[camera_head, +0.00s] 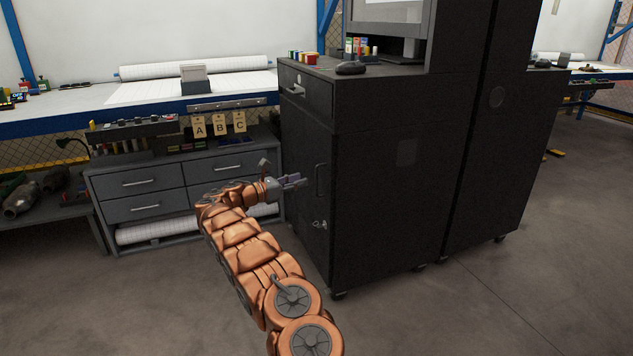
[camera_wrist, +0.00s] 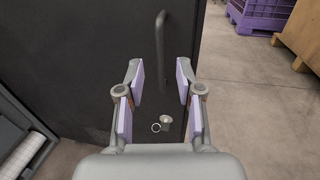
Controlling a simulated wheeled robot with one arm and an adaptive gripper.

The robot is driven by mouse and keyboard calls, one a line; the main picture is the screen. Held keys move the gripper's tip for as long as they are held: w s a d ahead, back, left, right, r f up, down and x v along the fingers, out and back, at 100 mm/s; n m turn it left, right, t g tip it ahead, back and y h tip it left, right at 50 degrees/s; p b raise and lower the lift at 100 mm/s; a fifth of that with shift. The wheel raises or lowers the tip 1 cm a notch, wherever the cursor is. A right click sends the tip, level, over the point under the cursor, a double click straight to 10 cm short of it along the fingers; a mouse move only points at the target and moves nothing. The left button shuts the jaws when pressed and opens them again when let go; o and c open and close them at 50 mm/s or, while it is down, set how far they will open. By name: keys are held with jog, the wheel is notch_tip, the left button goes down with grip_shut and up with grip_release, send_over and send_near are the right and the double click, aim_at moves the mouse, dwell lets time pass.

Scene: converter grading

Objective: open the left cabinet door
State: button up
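The black cabinet's left door (camera_head: 309,187) is closed, with a dark vertical bar handle (camera_head: 319,180) and a lock with a key and ring (camera_head: 319,225) below it. My gripper (camera_head: 292,181) is held just left of the handle. In the wrist view my gripper (camera_wrist: 160,95) is open, its purple-padded fingers apart with nothing between them. The handle (camera_wrist: 161,50) stands ahead, roughly in line with the gap between the fingers. The key and ring (camera_wrist: 162,122) show lower, between the fingers. I see no contact with the handle.
A drawer (camera_head: 305,90) sits above the door. A grey drawer unit (camera_head: 150,195) stands left of the cabinet, under a workbench (camera_head: 60,115). In the wrist view, a purple crate (camera_wrist: 262,14) and a wooden box (camera_wrist: 302,35) stand beyond. The floor (camera_head: 180,300) in front is clear.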

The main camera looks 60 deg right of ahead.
jog(key=b, duration=0.2)
send_over(316, 193)
jog(key=a, duration=0.2)
jog(key=shift+w+d, duration=0.1)
jog(key=shift+d, duration=1.15)
grip_shut()
